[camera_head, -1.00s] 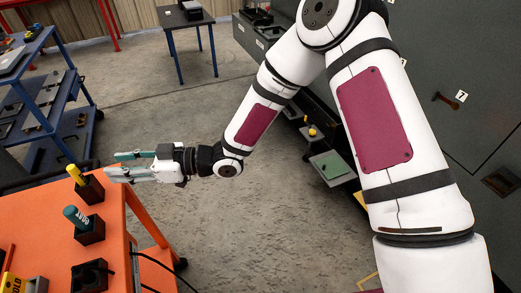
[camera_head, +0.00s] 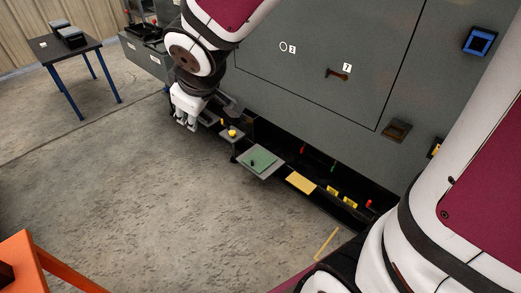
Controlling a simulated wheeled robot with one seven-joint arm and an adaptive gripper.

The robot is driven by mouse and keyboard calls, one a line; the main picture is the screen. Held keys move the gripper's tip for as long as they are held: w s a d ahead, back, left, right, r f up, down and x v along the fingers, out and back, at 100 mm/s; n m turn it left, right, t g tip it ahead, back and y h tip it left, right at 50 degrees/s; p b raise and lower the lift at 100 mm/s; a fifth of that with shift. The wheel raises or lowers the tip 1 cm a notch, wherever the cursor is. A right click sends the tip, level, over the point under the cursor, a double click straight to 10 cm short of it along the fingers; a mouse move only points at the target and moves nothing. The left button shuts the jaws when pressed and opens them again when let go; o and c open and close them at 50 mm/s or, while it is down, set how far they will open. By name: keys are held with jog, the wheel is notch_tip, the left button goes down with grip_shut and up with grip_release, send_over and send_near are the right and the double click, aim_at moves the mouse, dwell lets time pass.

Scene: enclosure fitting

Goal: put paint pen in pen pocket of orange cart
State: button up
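My gripper (camera_head: 186,123) hangs pointing down in front of the grey cabinet, near the small ledges along its foot. Its two fingertips look apart, and I see nothing between them. The orange cart (camera_head: 38,262) shows only as a corner and a leg at the lower left; its pen pocket is out of view. I cannot pick out a paint pen for certain. Small red and green upright things stand in the cabinet's low opening, too small to identify.
The grey cabinet (camera_head: 300,85) fills the right. Low ledges jut from it: one with a yellow knob (camera_head: 232,132), a green-topped one (camera_head: 264,165) and a yellow one (camera_head: 300,182). A dark table (camera_head: 62,50) stands at the back left. The concrete floor between is clear.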

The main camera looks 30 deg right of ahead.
jog(key=s+d+r+m+g+h, duration=0.25)
jog(key=s+d+m, duration=0.4)
jog(key=s, duration=0.65)
jog(key=s+g+y, duration=0.2)
jog(key=s, duration=1.1)
jog(key=shift+d+r+m, duration=0.3)
jog(key=shift+d+m, duration=0.15)
jog(key=shift+r+y, duration=0.1)
jog(key=shift+y, duration=0.15)
notch_tip(320, 180, up, 7)
jog(key=t+p, duration=0.1)
jog(key=p, duration=0.4)
